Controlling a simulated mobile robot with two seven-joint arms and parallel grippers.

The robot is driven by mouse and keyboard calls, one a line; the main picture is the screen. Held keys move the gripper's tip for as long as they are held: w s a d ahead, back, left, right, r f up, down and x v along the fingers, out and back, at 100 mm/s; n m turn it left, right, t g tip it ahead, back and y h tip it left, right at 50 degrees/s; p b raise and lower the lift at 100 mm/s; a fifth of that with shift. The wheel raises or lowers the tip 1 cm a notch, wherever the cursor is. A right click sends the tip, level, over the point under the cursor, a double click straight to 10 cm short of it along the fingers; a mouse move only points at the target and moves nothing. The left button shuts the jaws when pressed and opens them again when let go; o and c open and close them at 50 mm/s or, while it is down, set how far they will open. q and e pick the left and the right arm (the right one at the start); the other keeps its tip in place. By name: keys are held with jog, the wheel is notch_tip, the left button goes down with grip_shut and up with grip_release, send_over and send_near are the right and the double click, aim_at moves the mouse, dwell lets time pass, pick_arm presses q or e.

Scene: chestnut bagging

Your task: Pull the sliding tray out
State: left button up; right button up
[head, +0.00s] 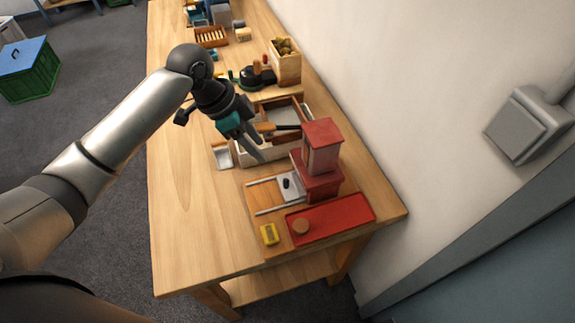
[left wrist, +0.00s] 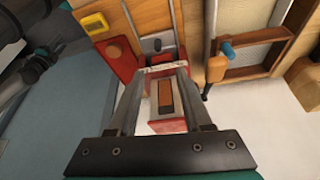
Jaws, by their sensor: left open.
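The sliding tray (head: 291,186) is a small pale plate with a dark knob, lying between two metal rails on a wooden board in front of the red tower (head: 321,150). My left gripper (head: 258,155) is open and empty, above the pale box and left of the tower, apart from the tray. In the left wrist view its fingers (left wrist: 164,72) point past the tower, whose top (left wrist: 166,105) appears between them.
A red panel (head: 340,216) with a round wooden piece and a yellow block (head: 269,234) lie at the board's front. The table's left side is clear.

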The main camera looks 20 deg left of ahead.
pick_arm(q)
send_near(284, 180)
jog(key=b+x, duration=0.1)
jog(key=x, duration=0.7)
jog(key=shift+d+f+b, duration=0.1)
jog(key=shift+f+b, duration=0.15)
jog(key=shift+b, duration=0.05)
jog(key=shift+w+d+f, duration=0.1)
jog(key=shift+d+f, duration=0.05)
jog(key=shift+f, duration=0.25)
pick_arm(e)
jog(key=s+f, duration=0.2)
jog(key=s, duration=0.1)
jog(key=shift+s+d, duration=0.1)
jog(key=shift+s, duration=0.05)
jog(key=shift+g, duration=0.3)
pick_arm(q)
jog(key=shift+c, duration=0.5)
grip_shut()
pick_arm(e)
jog(key=shift+s, duration=0.15)
